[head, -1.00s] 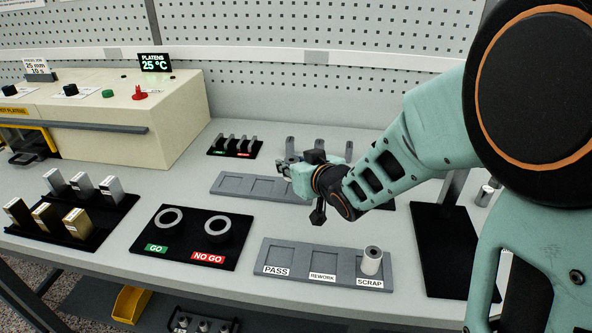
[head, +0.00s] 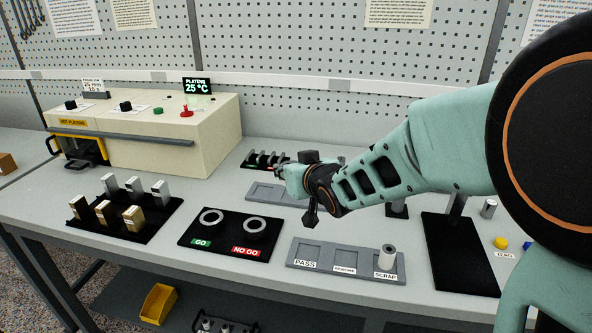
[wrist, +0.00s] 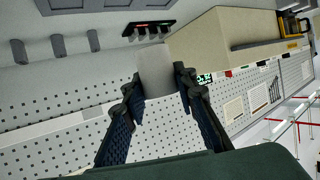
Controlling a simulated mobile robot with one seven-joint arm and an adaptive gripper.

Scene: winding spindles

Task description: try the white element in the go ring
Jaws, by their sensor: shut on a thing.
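My gripper (wrist: 160,88) is shut on a pale, whitish cylinder, the white element (wrist: 157,68), in the wrist view. In the head view my gripper (head: 279,174) is held above the bench, behind and to the right of the ring board; the element is too small to make out there. The go ring (head: 203,221) is a grey ring at the left of a black board (head: 188,257), behind a green GO label. The no-go ring (head: 246,228) is to its right, behind a red NO GO label. The element is apart from both rings.
A grey tray (head: 322,267) marked PASS, REWORK and SCRAP is right of the board; a pale cylinder (head: 387,256) stands in SCRAP. Several metal and brass blocks (head: 134,217) stand at left. A cream hot-platen machine (head: 200,135) stands behind. A small black rack (wrist: 150,30) is near my gripper.

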